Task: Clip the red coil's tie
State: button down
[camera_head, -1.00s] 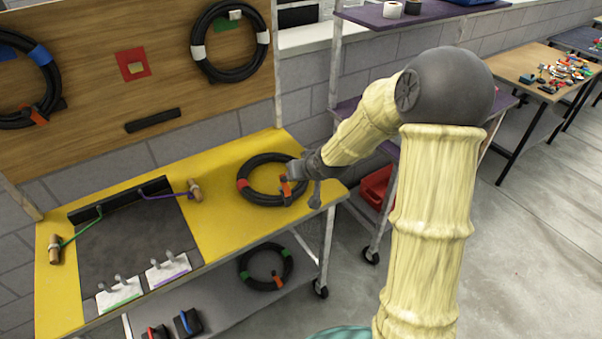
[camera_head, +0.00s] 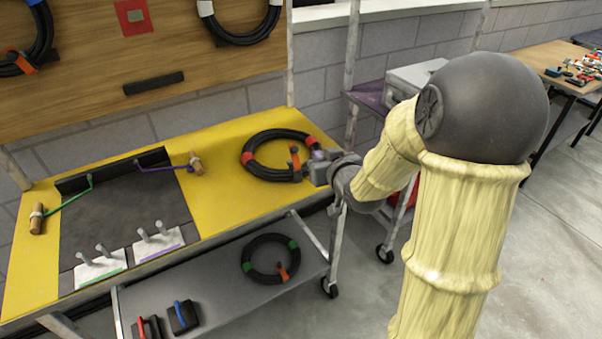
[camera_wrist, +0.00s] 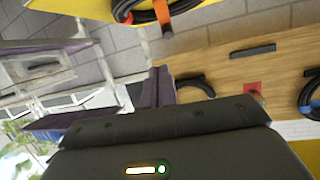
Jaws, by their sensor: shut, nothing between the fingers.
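The red coil (camera_head: 258,141), a black ring with red bands, lies at the right end of the yellow tabletop. Its orange tie (camera_head: 295,158) is on the ring's right side and sticks up. My gripper (camera_head: 317,160) is shut and empty, just right of the tie in the head view. In the wrist view, my fingers (camera_wrist: 158,86) are together, and the coil (camera_wrist: 148,14) with its orange tie (camera_wrist: 177,6) is at the top edge, apart from the fingertips. I cannot tell whether the tie is open or closed.
A coil with green bands (camera_head: 247,266) lies on the lower grey shelf (camera_head: 215,290). Wooden-handled tools on green and purple cords (camera_head: 195,163) and white hook plates (camera_head: 158,243) are on the table's left. A wooden board (camera_head: 60,90) with hanging coils stands behind.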

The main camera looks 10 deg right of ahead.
jog(key=s+t+b, duration=0.1)
jog(key=b, duration=0.2)
jog(key=s+f+t+y+b, duration=0.1)
jog(key=s+b, duration=0.1)
jog(key=b, duration=0.1)
jog(key=s+f+n+t+b, duration=0.1)
jog(key=s+t+b, duration=0.1)
jog(key=shift+f+y+b, duration=0.15)
jog(key=shift+y+b, duration=0.15)
jog(key=shift+b, duration=0.1)
jog(key=p, duration=0.2)
send_near(295, 146)
jog(key=w+r, duration=0.3)
jog(key=w+f, duration=0.1)
jog(key=w+a+f, duration=0.1)
jog(key=shift+w+a+f, duration=0.3)
jog(key=shift+w, duration=0.05)
